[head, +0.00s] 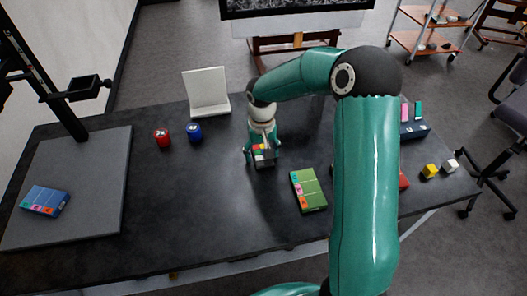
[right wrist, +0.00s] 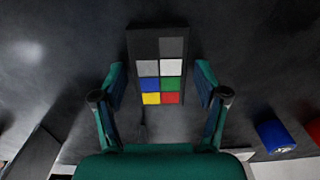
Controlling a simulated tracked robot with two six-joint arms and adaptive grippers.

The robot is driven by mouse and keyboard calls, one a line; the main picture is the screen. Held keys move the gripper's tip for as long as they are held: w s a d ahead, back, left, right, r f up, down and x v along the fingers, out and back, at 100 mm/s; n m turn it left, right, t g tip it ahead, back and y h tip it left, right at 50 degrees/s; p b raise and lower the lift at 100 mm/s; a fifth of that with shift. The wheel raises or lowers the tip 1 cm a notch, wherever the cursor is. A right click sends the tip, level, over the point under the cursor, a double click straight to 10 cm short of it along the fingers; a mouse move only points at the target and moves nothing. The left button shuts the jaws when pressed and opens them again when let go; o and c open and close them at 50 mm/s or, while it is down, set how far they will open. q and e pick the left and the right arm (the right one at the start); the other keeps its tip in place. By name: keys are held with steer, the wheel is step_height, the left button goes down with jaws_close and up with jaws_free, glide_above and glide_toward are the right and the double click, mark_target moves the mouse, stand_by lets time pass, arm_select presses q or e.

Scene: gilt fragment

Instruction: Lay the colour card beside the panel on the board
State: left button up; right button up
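The colour card (head: 264,160), a dark card with grey, white and coloured squares, lies on the black table near the middle. My right gripper (head: 262,153) is over it, pointing down. In the right wrist view the card (right wrist: 160,70) lies between the two spread fingers (right wrist: 161,82), with a gap showing at each side. A blue panel (head: 45,196) with coloured patches along one edge lies on the grey board (head: 95,165) at the left of the table. The board beside the panel is bare. My left gripper is not in view.
A red jar (head: 162,138) and a blue jar (head: 194,132) stand between board and card. A white stand (head: 207,92) is behind them. A green panel (head: 308,187) lies right of the card. A yellow cube (head: 431,171) sits far right. A dark post (head: 45,75) rises behind the board.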

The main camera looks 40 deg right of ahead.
steer(key=shift+r, duration=0.1)
steer(key=shift+r, duration=0.15)
steer(key=shift+o, duration=0.4)
step_height(320, 180, up, 11)
steer(key=r, duration=0.1)
steer(key=s+r, duration=0.1)
steer(key=r, duration=0.1)
steer(key=s+r, duration=0.1)
steer(key=r, duration=0.1)
steer(key=shift+a+r, duration=0.15)
steer(key=shift+r, duration=0.1)
glide_above(262, 155)
steer(key=s, duration=0.2)
steer(key=f, duration=1.1)
steer(key=shift+s+a+f+p, duration=0.15)
steer(key=shift+a+f+p, duration=0.1)
steer(key=shift+p, duration=0.15)
steer(key=shift+a+f+p, duration=0.2)
steer(key=shift+f+p, duration=0.15)
steer(key=shift+f, duration=1.05)
steer(key=shift+a+f+p, duration=0.2)
steer(key=shift+f+p, duration=0.1)
steer(key=shift+f, duration=1.05)
steer(key=c, duration=1.3)
steer(key=shift+r, duration=0.15)
steer(key=shift+c, duration=0.2)
